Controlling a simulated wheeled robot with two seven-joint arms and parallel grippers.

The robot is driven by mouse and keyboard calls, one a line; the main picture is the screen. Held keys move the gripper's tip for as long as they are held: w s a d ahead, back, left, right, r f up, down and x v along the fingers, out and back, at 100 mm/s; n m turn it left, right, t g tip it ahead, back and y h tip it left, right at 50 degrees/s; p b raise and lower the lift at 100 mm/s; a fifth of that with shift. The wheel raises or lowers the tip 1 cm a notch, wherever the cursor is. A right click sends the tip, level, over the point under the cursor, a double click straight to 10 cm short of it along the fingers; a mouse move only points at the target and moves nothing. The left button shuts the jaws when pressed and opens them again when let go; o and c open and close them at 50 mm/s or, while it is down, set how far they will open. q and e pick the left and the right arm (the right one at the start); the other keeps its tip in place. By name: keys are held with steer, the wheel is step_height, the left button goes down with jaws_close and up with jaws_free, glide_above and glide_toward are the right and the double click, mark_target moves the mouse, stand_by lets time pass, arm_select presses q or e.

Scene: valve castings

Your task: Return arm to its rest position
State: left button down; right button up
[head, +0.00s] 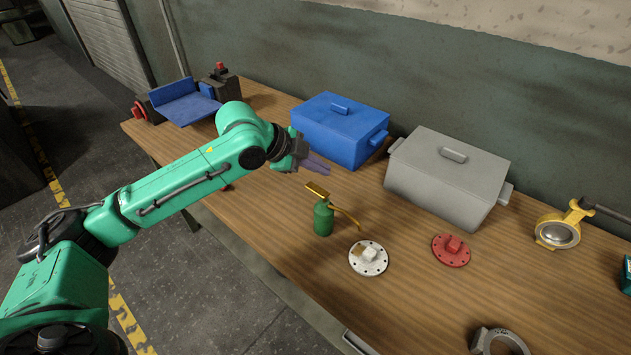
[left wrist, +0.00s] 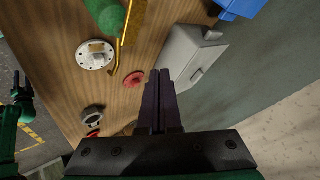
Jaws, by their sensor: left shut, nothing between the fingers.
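My left arm (head: 180,180) is green and reaches in from the left over the wooden table. Its gripper (head: 322,165) is shut and empty, held above the table in front of the blue lidded box (head: 338,130). In the left wrist view the two dark fingers (left wrist: 158,90) lie together with nothing between them. My right gripper does not show clearly in the head view. A green arm and dark gripper stand at the left edge of the left wrist view (left wrist: 20,92); whether its fingers are open cannot be told.
A green oil can (head: 323,218), a white flange (head: 368,258), a red flange (head: 451,250) and a grey lidded box (head: 448,178) stand on the table (head: 290,255). A yellow valve part (head: 557,232) and a grey ring (head: 498,342) lie at right. A blue-and-black fixture (head: 185,102) stands at back left.

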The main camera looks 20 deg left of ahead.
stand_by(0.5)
arm_select(q)
steer(key=s+f+n, duration=0.2)
steer(key=s+f, duration=0.1)
steer(key=f, duration=0.1)
steer(key=s+d+f+n+y, duration=0.1)
steer(key=s+f+n, duration=0.2)
steer(key=s+f, duration=0.1)
steer(key=s+d+f+n+y, duration=0.1)
steer(key=s+f+n, duration=0.2)
steer(key=s+f, duration=0.1)
steer(key=shift+d+f, duration=0.2)
steer(key=shift+f, duration=0.7)
steer(key=s+a+f+n+g+y, duration=0.35)
steer(key=s+a+f+n, duration=0.4)
steer(key=s+a, duration=0.45)
steer(key=s+d+f, duration=0.1)
steer(key=s+f, duration=0.1)
steer(key=f, duration=0.9)
steer(key=s+d+f, duration=0.1)
steer(key=f, duration=1.1)
steer(key=s+a+f+g+y, duration=0.1)
steer(key=s+a+f+g, duration=0.1)
steer(key=s+f, duration=1.1)
steer(key=s+a, duration=0.1)
steer(key=s, duration=0.2)
steer(key=shift+s+a+f+b, duration=0.15)
steer(key=shift+f+b, duration=0.15)
steer(key=shift+f, duration=0.1)
